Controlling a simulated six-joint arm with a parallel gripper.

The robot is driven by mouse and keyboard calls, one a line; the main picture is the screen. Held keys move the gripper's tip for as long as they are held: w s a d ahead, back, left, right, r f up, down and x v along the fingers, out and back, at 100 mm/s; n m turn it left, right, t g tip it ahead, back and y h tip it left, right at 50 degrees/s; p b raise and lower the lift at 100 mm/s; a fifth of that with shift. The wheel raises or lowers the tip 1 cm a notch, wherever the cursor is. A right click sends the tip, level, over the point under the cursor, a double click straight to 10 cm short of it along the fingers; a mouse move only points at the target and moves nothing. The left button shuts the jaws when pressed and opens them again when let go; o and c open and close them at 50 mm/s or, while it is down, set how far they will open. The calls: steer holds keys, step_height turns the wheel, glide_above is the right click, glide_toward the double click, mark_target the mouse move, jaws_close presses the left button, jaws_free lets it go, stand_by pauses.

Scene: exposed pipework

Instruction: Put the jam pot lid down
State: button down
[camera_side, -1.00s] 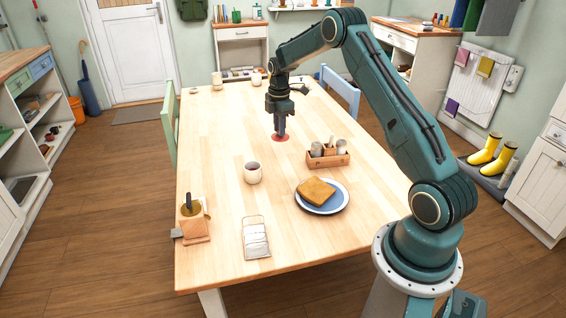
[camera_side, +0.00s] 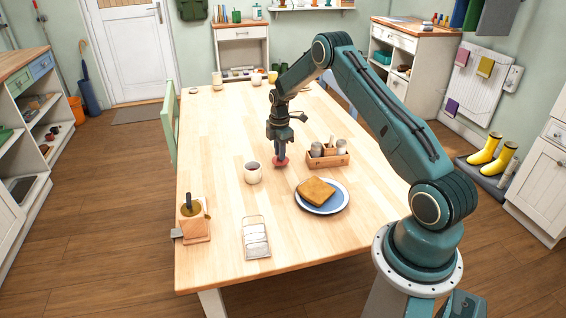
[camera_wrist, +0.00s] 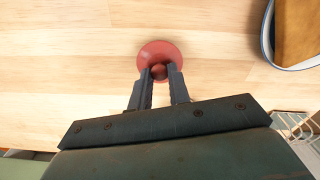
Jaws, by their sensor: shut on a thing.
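The jam pot lid (camera_side: 283,162) is a round red disc with a knob on top. In the wrist view the lid (camera_wrist: 150,50) lies flat in front of the fingertips, with its knob between them. My gripper (camera_wrist: 166,73) is shut on that knob. In the side view my gripper (camera_side: 281,153) points straight down over the middle of the table, left of the wooden caddy. The lid is level and at or just above the tabletop; I cannot tell whether it touches. The fingers hide part of it.
A wooden caddy (camera_side: 342,160) with shakers stands right of the lid. A cream cup (camera_side: 253,175) is left, and a plate (camera_side: 338,206) with toast is nearer the front. Table (camera_side: 225,130) behind left is clear.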

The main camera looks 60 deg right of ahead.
steer(key=shift+f, duration=0.65)
steer(key=shift+f, duration=0.15)
steer(key=c, duration=1.3)
jaws_free()
step_height(320, 180, up, 12)
steer(key=shift+r, duration=0.15)
steer(key=shift+r, duration=0.1)
